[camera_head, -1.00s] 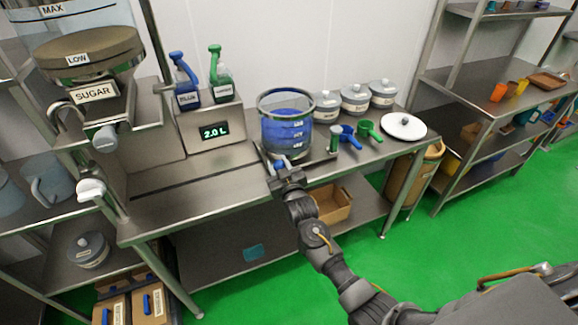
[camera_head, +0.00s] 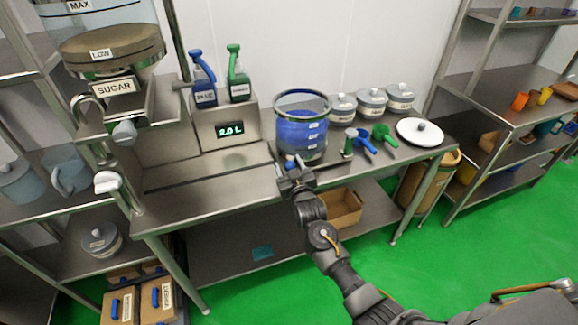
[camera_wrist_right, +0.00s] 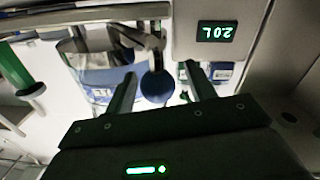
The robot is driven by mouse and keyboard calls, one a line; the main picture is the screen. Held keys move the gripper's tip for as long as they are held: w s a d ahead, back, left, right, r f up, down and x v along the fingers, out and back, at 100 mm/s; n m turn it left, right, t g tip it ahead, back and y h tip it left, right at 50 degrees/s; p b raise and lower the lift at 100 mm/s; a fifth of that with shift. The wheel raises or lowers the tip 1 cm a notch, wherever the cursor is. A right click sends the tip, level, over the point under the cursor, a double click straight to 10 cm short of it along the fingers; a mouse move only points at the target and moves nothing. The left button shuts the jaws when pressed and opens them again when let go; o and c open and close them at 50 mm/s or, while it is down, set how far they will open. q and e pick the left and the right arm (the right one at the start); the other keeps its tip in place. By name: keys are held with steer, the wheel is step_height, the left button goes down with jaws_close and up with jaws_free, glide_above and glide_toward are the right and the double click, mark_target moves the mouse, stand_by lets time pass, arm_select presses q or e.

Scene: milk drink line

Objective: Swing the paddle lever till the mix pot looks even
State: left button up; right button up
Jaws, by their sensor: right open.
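The mix pot (camera_head: 302,135) is a clear round vessel with a metal rim and labelled bands, standing on the steel bench. Its contents look blue; I cannot make out streaks or evenness. My right gripper (camera_head: 291,169) is at the bench's front edge, just in front of the pot's base. In the right wrist view its two fingers (camera_wrist_right: 160,74) are open, with a round blue knob (camera_wrist_right: 157,87) showing between them. I cannot tell whether they touch it or whether this knob belongs to the paddle lever. My left gripper is out of view.
Right of the pot are lidded grey jars (camera_head: 372,104), blue and green scoops, and a white lid (camera_head: 420,132). The sugar hopper (camera_head: 114,88) hangs at left.

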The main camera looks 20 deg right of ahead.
steer(key=s+b, duration=0.1)
steer(key=s, duration=1)
steer(key=shift+b, duration=0.4)
steer(key=shift+w, duration=0.1)
